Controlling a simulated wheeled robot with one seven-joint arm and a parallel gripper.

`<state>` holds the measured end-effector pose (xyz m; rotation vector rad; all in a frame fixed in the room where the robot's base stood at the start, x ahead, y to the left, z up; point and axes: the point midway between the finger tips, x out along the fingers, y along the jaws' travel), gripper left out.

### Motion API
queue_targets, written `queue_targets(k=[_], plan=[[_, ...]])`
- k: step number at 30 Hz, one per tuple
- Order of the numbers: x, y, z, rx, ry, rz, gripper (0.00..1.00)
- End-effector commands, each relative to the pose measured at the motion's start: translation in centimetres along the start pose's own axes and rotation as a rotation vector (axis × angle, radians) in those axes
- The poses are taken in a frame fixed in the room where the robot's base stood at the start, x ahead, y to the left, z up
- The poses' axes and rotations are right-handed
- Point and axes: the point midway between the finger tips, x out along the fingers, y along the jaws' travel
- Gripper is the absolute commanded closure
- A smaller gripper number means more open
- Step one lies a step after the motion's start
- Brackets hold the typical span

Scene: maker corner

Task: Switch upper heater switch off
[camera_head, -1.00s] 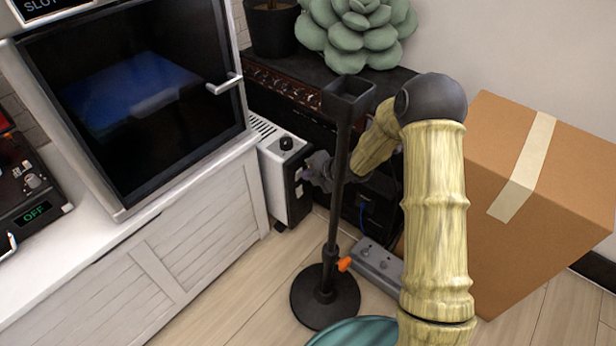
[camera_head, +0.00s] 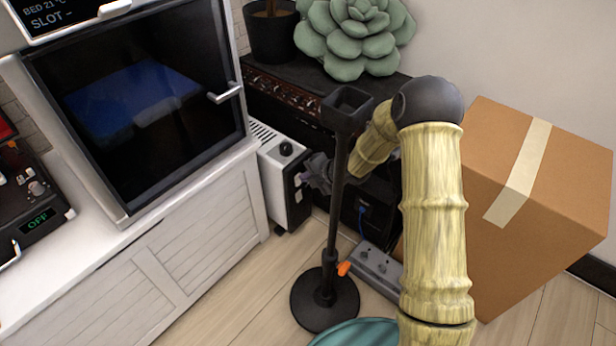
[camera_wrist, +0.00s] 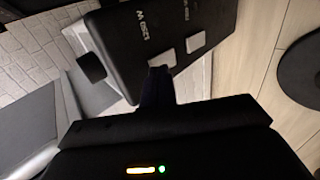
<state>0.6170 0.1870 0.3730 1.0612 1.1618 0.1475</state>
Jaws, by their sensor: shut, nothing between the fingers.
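The heater (camera_head: 272,180) is a white box with a dark end panel, standing on the floor beside the white cabinet. Its black knob (camera_head: 286,147) is on top; the knob also shows in the wrist view (camera_wrist: 91,68). In the wrist view the dark panel (camera_wrist: 135,38) carries two pale rocker switches. The upper switch (camera_wrist: 161,51) is the one nearer the knob, and the lower switch (camera_wrist: 196,42) is beside it. My gripper (camera_head: 305,179) is shut and empty, with its tip (camera_wrist: 160,73) at the upper switch's edge. I cannot tell whether it touches, nor the switch's position.
A black stand (camera_head: 325,299) with an upright pole rises in front of my gripper. A grey power strip (camera_head: 376,265) with an orange switch lies on the floor. A cardboard box (camera_head: 560,190) is at the right. A dark amplifier (camera_head: 300,98) stands behind the heater.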

Motion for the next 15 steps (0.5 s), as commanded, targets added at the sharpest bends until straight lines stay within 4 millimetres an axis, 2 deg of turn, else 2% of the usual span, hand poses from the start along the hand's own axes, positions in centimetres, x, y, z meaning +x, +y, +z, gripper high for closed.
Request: queue_targets(k=[15], plan=[[-0.64,0.39,0.06,0.001,-0.001,0.000,1.00]])
